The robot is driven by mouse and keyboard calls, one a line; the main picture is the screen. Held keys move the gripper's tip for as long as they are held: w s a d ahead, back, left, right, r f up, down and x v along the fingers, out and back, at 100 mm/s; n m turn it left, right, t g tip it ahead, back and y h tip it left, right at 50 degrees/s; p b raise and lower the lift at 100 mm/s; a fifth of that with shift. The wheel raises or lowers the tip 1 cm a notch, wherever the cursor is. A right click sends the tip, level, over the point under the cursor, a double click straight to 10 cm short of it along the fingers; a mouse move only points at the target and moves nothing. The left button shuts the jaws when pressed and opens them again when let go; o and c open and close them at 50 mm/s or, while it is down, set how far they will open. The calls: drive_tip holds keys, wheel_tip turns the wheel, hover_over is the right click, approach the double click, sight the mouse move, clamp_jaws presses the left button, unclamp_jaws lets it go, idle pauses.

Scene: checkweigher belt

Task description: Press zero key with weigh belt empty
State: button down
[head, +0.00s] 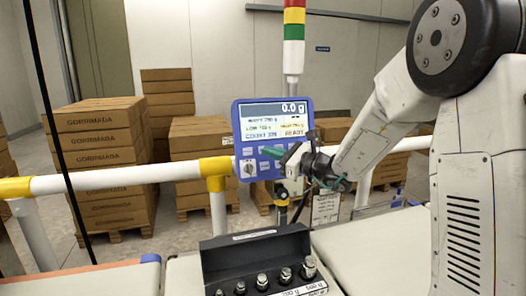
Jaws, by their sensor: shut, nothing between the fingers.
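The blue weigher terminal (242,140) stands mid-view, its screen (272,122) showing 0.0 g on top and what looks like READY lower down. Its keys sit below the screen. My gripper (282,154) is shut and empty, in front of the terminal's lower right part. It covers some of the keys, and I cannot tell which key is the zero key or whether the fingers touch one. Pale belt sections (375,250) run along the bottom. Their visible parts are bare; I cannot tell which is the weigh belt.
A white rail with yellow joints (215,166) runs behind. A red, yellow and green light tower (293,32) rises behind the terminal. Stacked cartons (100,150) stand on pallets further back.

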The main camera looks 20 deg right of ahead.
drive_tip(key=shift+s, duration=0.1)
drive_tip(key=s, duration=0.2)
drive_tip(key=s+r, duration=0.1)
drive_tip(key=s, duration=0.1)
drive_tip(key=shift+s+r, duration=0.2)
drive_tip(key=shift+s, duration=0.1)
idle(0.6)
drive_tip(key=s+a+f+n+g+h, duration=0.1)
drive_tip(key=s+a+f+n+g, duration=0.3)
drive_tip(key=s+n+g, duration=0.4)
drive_tip(key=s+a+f+n+g, duration=0.4)
drive_tip(key=s+n, duration=0.1)
drive_tip(key=s, duration=0.6)
drive_tip(key=s+d+n+h, duration=0.5)
drive_tip(key=s, duration=0.4)
drive_tip(key=s+d+n+g+h, duration=0.1)
drive_tip(key=s+d+n+h, duration=0.3)
drive_tip(key=s, duration=0.5)
drive_tip(key=shift+s+d+r+n+h, duration=0.35)
drive_tip(key=shift+s+d+n+h, duration=0.05)
drive_tip(key=shift+n+h, duration=0.8)
